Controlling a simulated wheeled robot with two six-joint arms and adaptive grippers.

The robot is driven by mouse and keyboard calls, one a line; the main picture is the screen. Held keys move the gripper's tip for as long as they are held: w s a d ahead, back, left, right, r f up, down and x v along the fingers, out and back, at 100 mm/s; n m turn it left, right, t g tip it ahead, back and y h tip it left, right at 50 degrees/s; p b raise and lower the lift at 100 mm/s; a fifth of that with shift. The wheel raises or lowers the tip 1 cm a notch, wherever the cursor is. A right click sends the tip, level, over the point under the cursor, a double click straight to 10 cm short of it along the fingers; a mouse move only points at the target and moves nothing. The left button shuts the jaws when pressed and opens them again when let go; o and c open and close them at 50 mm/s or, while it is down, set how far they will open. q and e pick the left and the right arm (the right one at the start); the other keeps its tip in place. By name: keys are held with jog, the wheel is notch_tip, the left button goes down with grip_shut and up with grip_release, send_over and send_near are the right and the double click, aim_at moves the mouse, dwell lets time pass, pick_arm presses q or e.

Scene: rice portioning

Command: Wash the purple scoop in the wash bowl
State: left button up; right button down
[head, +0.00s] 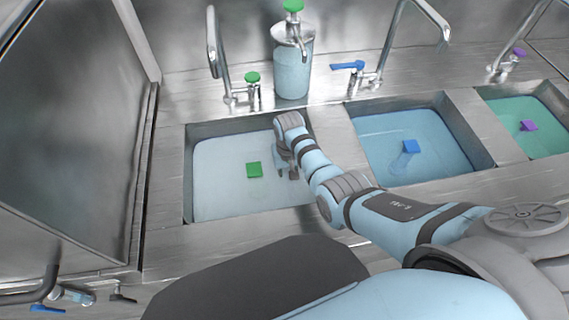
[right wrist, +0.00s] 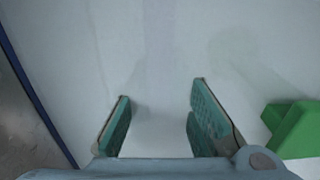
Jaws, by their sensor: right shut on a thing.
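My right gripper (head: 286,172) reaches down into the pale left basin (head: 188,180). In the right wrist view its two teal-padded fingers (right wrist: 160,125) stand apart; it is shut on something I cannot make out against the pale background. A green block-like piece (head: 254,170) lies just left of the gripper in the head view and shows at the right edge of the wrist view (right wrist: 295,128). A small purple piece (head: 529,125) sits in the green right basin (head: 505,92); I cannot tell whether it belongs to a scoop. My left gripper is out of view.
The middle basin (head: 468,130) has blue contents and a blue piece (head: 410,146). A clear green-topped dispenser (head: 292,75) stands behind the basins among taps. Metal dividers separate the basins. A tall dark panel (head: 75,130) stands at left.

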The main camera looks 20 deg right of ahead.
notch_tip(320, 180, up, 8)
jog(key=p, duration=0.7)
jog(key=shift+r, duration=0.1)
notch_tip(320, 180, up, 11)
dwell(0.9)
